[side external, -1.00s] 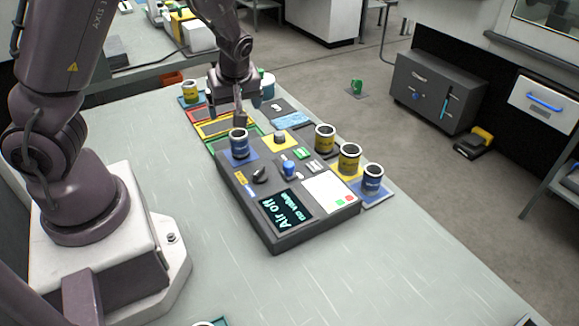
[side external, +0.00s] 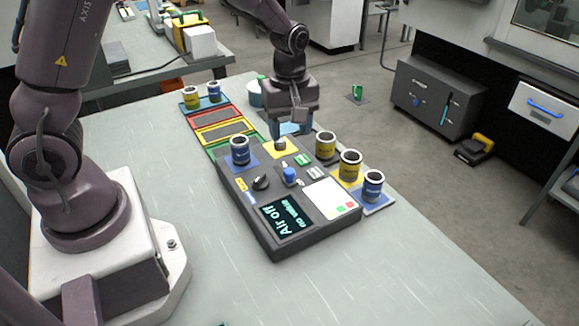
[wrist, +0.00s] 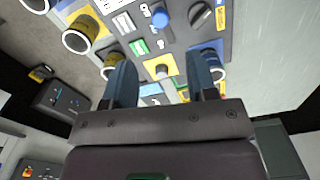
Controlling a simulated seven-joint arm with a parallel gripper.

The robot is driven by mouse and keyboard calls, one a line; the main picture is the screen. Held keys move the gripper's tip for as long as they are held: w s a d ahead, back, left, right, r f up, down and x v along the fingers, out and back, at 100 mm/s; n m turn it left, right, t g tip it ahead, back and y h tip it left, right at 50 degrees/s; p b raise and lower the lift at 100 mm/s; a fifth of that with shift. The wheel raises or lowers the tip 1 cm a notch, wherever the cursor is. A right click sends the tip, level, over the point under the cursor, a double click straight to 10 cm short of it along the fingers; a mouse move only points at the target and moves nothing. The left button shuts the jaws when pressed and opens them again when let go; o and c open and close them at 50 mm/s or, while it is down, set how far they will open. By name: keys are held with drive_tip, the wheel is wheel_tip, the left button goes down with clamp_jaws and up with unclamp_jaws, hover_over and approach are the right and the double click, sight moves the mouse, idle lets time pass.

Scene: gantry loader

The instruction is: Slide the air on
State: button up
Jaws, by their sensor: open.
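The dark control panel (side external: 262,214) lies on the table, and its screen (side external: 286,215) reads "Air off, no value". A blue knob (side external: 290,175) stands on the panel beside a black rotary knob (side external: 261,183). In the wrist view the blue knob (wrist: 160,17) is at the top, with small labels close by. A grey button on a yellow square (side external: 280,146) is at the panel's far end. My gripper (side external: 290,125) is open and empty above that far end. In the wrist view its fingers (wrist: 161,80) stand apart on either side of the yellow square, short of the blue knob.
A blue can (side external: 239,151) stands on the panel's far left corner. Yellow cans (side external: 349,164) and a blue can (side external: 373,186) line its right side. Coloured frames (side external: 222,124) and two more cans (side external: 191,97) lie beyond it. The near table is clear.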

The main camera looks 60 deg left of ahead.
sight(290, 171)
wheel_tip(290, 171, down, 11)
drive_tip(key=shift+r, duration=0.2)
clamp_jaws()
drive_tip(key=shift+a, duration=2.85)
unclamp_jaws()
drive_tip(key=shift+d, duration=0.1)
wheel_tip(290, 171, up, 13)
